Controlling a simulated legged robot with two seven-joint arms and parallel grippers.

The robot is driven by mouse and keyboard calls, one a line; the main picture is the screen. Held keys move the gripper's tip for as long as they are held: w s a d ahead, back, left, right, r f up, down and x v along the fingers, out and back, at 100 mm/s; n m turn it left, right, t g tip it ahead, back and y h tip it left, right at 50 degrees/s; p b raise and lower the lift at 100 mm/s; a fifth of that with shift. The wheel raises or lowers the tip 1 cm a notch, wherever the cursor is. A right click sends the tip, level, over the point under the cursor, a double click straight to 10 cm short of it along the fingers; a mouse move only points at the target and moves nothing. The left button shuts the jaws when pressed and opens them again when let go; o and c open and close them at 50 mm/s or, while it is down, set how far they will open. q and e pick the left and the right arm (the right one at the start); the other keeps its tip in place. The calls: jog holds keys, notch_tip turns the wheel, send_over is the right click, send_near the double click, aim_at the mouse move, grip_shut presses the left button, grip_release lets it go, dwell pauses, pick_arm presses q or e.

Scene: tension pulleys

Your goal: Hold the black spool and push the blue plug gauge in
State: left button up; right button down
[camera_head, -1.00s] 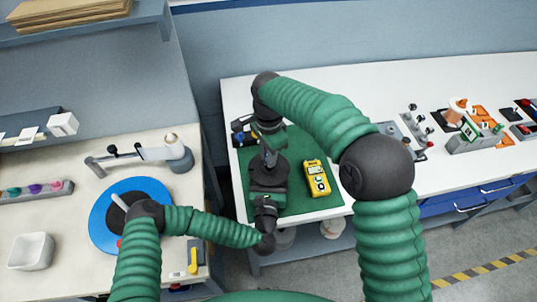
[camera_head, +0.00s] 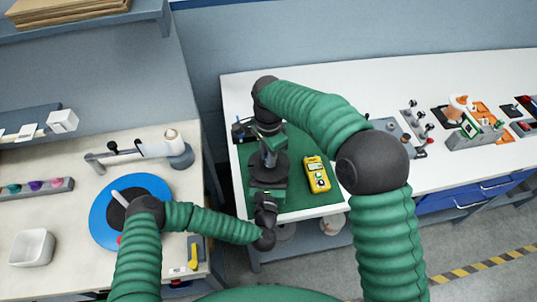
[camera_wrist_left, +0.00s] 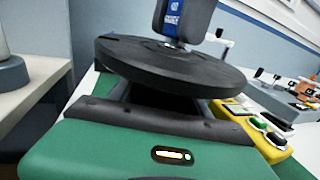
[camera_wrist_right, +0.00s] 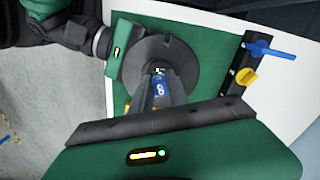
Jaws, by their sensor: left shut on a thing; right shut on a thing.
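The black spool (camera_head: 270,167) is a flat disc over the green mat. My left gripper (camera_head: 267,186) is shut on its near rim; in the left wrist view the disc (camera_wrist_left: 170,65) rises beyond the fingers. In the left wrist view the gauge (camera_wrist_left: 174,18) stands over the disc's middle. The spool's bore and the gauge's lower end are hidden, so its depth cannot be told.
A yellow handheld meter (camera_head: 317,175) lies on the green mat (camera_head: 300,203) right of the spool. A dark holder (camera_wrist_right: 236,67) with blue and yellow handled pieces is at the mat's back left. Several fixtures stand farther right along the white bench (camera_head: 350,97).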

jog(key=c, duration=1.2)
grip_release()
notch_tip(320, 180, up, 12)
jog(key=shift+f, duration=0.1)
pick_arm(q)
jog(key=o, duration=1.6)
jog(key=shift+o, duration=0.2)
